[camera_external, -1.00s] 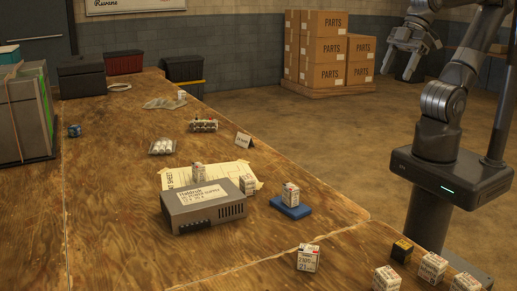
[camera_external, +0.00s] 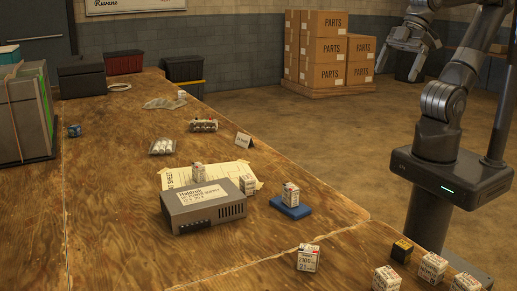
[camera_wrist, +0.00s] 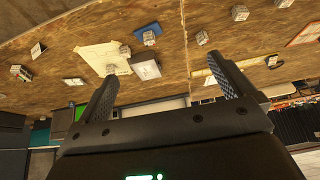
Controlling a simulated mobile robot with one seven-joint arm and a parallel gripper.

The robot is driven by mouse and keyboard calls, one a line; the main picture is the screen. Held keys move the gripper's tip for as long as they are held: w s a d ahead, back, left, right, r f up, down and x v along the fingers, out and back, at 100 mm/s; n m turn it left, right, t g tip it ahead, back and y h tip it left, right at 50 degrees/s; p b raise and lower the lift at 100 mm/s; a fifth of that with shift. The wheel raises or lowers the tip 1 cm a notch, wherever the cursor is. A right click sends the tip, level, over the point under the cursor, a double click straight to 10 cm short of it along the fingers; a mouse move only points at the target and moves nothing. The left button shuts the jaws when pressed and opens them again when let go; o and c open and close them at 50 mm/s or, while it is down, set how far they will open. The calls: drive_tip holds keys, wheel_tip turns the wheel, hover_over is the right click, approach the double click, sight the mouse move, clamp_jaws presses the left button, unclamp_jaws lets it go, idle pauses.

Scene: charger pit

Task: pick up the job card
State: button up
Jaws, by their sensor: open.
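A small white folded card (camera_external: 243,140) stands on the wooden bench near its right edge, beyond the paper sheet. It looks like the job card, but its print is too small to read. In the wrist view a small pale shape at the left (camera_wrist: 37,50) seems to be the same card. My gripper (camera_external: 398,68) is raised at the upper right, off the bench and far from the card. Its two fingers (camera_wrist: 165,70) are spread in the wrist view, with nothing between them.
A grey power supply (camera_external: 203,207) partly covers a paper sheet (camera_external: 232,170), with small boxes around. A blue pad (camera_external: 291,208) carries another box. A bulb pack (camera_external: 162,147) and a component strip (camera_external: 204,126) lie near the card. Bare wood surrounds the card.

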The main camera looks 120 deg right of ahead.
drive_tip(key=w+d+r+m+g, duration=0.2)
drive_tip(key=w+d+m, duration=0.85)
drive_tip(key=w, duration=0.25)
drive_tip(key=m+g, duration=0.4)
drive_tip(key=m, duration=1.9)
hover_over(245, 136)
drive_tip(key=d, duration=0.1)
drive_tip(key=f, duration=3.1)
drive_tip(key=shift+s+d+f, duration=0.1)
drive_tip(key=shift+s+d, duration=0.1)
drive_tip(key=shift+s, duration=0.15)
drive_tip(key=f, duration=0.5)
drive_tip(key=shift+w+a+f, duration=0.2)
drive_tip(key=shift+a, duration=0.1)
drive_tip(key=shift+c, duration=0.6)
